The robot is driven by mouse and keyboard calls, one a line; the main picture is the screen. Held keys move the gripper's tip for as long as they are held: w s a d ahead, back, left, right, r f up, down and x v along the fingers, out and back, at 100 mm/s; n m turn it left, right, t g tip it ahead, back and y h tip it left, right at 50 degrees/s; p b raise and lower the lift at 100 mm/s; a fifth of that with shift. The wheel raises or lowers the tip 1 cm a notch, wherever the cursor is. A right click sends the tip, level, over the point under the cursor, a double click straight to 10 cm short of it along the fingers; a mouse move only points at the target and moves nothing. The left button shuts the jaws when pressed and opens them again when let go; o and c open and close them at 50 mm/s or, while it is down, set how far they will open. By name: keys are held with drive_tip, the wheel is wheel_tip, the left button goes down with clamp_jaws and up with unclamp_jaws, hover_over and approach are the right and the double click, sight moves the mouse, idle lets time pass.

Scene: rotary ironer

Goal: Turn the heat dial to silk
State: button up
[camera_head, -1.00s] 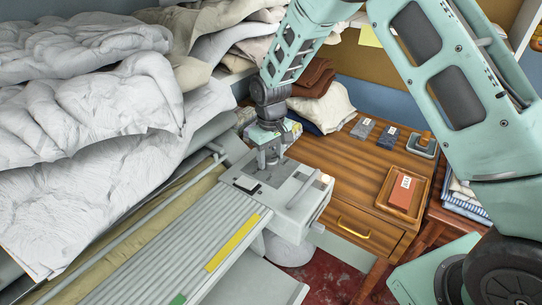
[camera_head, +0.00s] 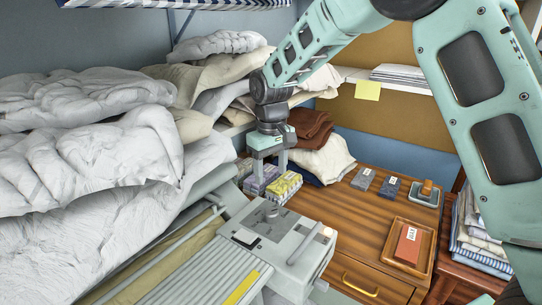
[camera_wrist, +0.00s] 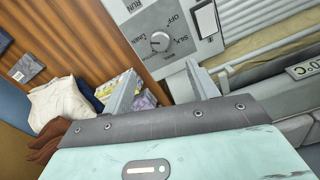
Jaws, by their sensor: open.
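The heat dial (camera_wrist: 159,41) is a small round grey knob on the ironer's control panel, with OFF, SILK, WOOL and LINEN printed around it. A pale mark on the knob appears to face the LINEN side, away from SILK; its exact setting is hard to read. In the head view the panel (camera_head: 262,232) is at the ironer's near right end, and the dial (camera_head: 271,213) is small on it. My gripper (camera_head: 270,163) is open and empty, above and behind the panel. Its two fingers (camera_wrist: 163,85) show apart in the wrist view, clear of the dial.
Yellow and purple boxes (camera_head: 282,187) sit behind the panel, near my fingers. White bedding (camera_head: 90,170) is heaped on the left. A wooden dresser (camera_head: 350,222) with a tray (camera_head: 390,262) is on the right.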

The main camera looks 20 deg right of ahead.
drive_tip(key=shift+r, duration=2.4)
